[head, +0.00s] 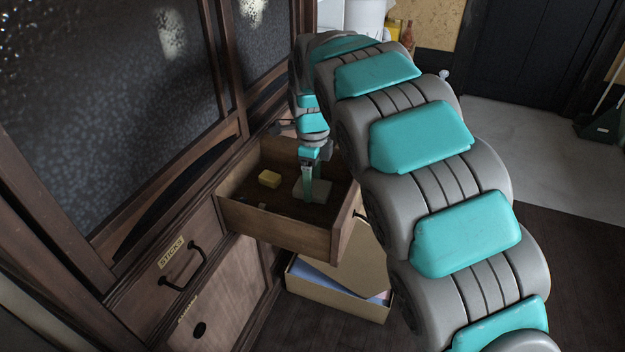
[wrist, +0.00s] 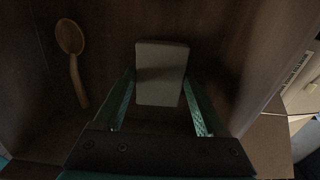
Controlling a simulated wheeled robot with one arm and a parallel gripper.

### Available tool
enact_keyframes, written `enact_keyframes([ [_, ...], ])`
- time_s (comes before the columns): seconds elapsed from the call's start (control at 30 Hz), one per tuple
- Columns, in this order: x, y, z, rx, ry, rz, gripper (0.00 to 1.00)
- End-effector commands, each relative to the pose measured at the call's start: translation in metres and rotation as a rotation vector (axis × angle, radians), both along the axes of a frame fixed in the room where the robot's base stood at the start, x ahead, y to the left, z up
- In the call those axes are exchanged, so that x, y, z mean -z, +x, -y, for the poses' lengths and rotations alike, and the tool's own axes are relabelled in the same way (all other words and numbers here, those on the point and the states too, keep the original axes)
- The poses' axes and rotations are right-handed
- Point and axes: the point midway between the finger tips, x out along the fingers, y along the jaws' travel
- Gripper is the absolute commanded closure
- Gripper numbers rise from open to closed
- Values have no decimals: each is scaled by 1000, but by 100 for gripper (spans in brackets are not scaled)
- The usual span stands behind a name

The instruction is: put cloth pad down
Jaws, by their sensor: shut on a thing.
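The cloth pad (wrist: 161,72) is a pale grey-beige block between the two green fingers of my gripper (wrist: 160,90) in the wrist view. In the head view, my gripper (head: 311,193) reaches down into an open wooden drawer (head: 275,238), shut on the pad. A pale part of the pad (head: 299,188) shows beside the fingers, low in the drawer. I cannot tell whether its underside touches the drawer floor.
A wooden spoon (wrist: 72,58) lies at the left in the wrist view. The drawer walls stand close around. An open box (head: 335,293) sits on the floor below. A drawer labelled STICKS (head: 172,262) is closed.

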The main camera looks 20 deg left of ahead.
Motion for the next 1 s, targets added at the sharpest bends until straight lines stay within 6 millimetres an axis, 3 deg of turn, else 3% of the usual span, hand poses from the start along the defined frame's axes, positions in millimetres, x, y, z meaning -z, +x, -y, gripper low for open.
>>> enact_keyframes([
  [0.17,1,0,0,0,0,0,71],
  [0.2,1,0,0,0,0,1,22],
  [0.4,1,0,0,0,1,1,0],
  [0.77,7,0,-1,-1,2,1,0],
  [1.0,-31,5,-3,2,4,6,0],
])
